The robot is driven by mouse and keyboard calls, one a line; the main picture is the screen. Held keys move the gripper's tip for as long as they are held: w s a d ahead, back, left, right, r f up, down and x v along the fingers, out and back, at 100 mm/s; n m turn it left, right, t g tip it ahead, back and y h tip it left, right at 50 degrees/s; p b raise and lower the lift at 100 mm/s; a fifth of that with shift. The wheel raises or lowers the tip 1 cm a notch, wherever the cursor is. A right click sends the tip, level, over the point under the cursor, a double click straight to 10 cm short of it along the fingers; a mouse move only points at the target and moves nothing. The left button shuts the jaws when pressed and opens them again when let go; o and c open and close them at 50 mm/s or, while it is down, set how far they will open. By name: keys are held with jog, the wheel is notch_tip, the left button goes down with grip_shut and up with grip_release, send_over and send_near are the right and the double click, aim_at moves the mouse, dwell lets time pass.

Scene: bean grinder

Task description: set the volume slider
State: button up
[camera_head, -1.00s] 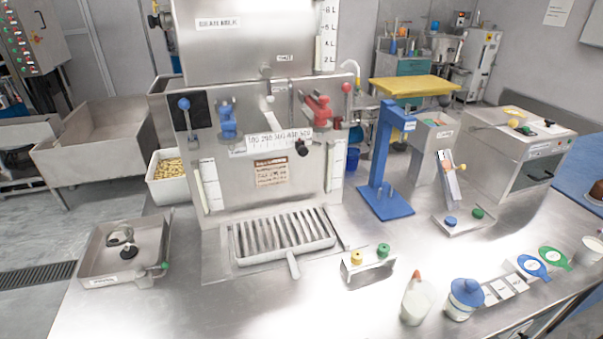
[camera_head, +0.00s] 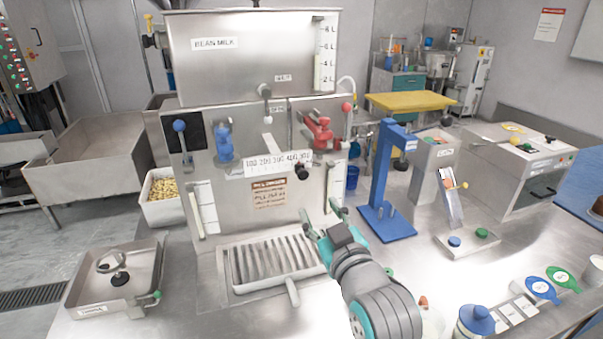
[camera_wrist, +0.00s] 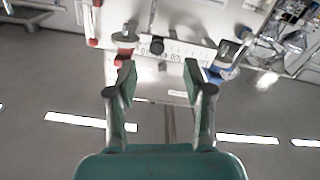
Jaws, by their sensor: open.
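The volume slider is a black knob (camera_head: 302,171) on the steel front panel, near the right end of a white scale strip (camera_head: 270,164) marked 100 to 500. In the wrist view the panel appears upside down, with the black knob (camera_wrist: 156,46) beside the scale (camera_wrist: 178,53). My gripper (camera_head: 322,213) is open and empty, in front of the panel and below and to the right of the knob in the head view. In the wrist view the knob lies beyond my two fingertips (camera_wrist: 160,72), roughly between them and apart from both.
A blue valve (camera_head: 223,143) and a red valve (camera_head: 318,130) stick out above the scale. A drip grate (camera_head: 275,262) lies below the panel. A blue stand (camera_head: 380,180) rises to the right of my gripper. Bottles and lids crowd the front right.

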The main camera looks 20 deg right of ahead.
aim_at(303, 176)
jog(key=w, duration=0.4)
jog(key=w+r, duration=0.1)
jog(key=w, duration=0.2)
jog(key=w+r, duration=0.1)
jog(key=w, duration=0.3)
jog(key=shift+w+r, duration=0.1)
jog(key=shift+w, duration=0.25)
grip_shut()
